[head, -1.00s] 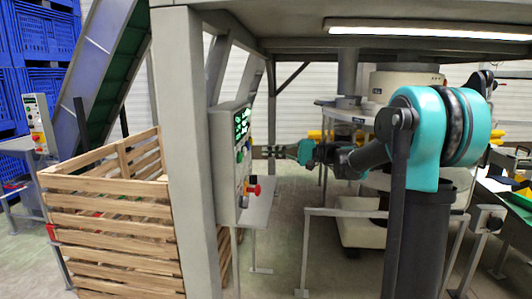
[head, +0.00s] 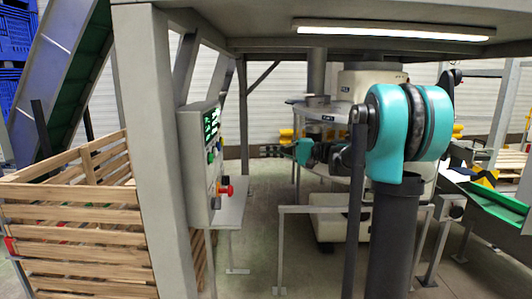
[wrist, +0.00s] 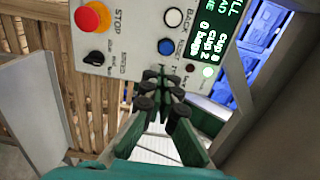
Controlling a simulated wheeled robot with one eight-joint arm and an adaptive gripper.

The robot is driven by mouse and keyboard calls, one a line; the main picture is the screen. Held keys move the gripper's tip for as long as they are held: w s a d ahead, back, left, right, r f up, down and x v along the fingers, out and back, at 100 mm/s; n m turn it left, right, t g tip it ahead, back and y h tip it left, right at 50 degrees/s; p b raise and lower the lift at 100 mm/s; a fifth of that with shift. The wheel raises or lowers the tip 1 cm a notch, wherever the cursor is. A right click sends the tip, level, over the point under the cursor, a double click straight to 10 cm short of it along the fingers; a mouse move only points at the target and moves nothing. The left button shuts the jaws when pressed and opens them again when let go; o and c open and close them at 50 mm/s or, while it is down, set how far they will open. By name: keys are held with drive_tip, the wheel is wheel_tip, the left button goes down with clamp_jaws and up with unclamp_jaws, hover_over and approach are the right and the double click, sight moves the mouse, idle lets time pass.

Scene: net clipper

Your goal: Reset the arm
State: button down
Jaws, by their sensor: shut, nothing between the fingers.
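My arm (head: 405,120), teal and black, reaches left from its dark column in the head view. My gripper (head: 264,151) is at its end, to the right of the control box (head: 196,165), with a visible gap between them in the picture. In the wrist view the gripper fingers (wrist: 160,80) are shut and empty, in front of the panel's lower edge. The panel shows a red stop button (wrist: 92,18), a black knob (wrist: 94,58), a white button (wrist: 173,17), a blue button (wrist: 166,46) and a lit green-text display (wrist: 215,45).
A thick grey post (head: 150,150) stands left of the box. A slatted wooden crate (head: 80,235) is further left, below a sloped conveyor (head: 60,75). A metal rail (head: 325,210) runs low in front. A green chute (head: 490,205) is at the right.

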idle(0.3)
drive_tip(key=s+d+f+m+t+h, duration=0.1)
drive_tip(key=s+f+h, duration=0.3)
drive_tip(key=s+f, duration=0.5)
drive_tip(key=s+d+f+t+h, duration=0.1)
drive_tip(key=s+f+h, duration=0.4)
drive_tip(key=f, duration=0.7)
drive_tip(key=s+d+f+n+t+h, duration=0.1)
drive_tip(key=s+d+f+h, duration=0.8)
drive_tip(key=s+d+f, duration=0.4)
wheel_tip(320, 180, down, 2)
drive_tip(key=shift+d+f+t, duration=0.1)
drive_tip(key=shift+d+t, duration=0.2)
drive_tip(key=shift+d, duration=0.65)
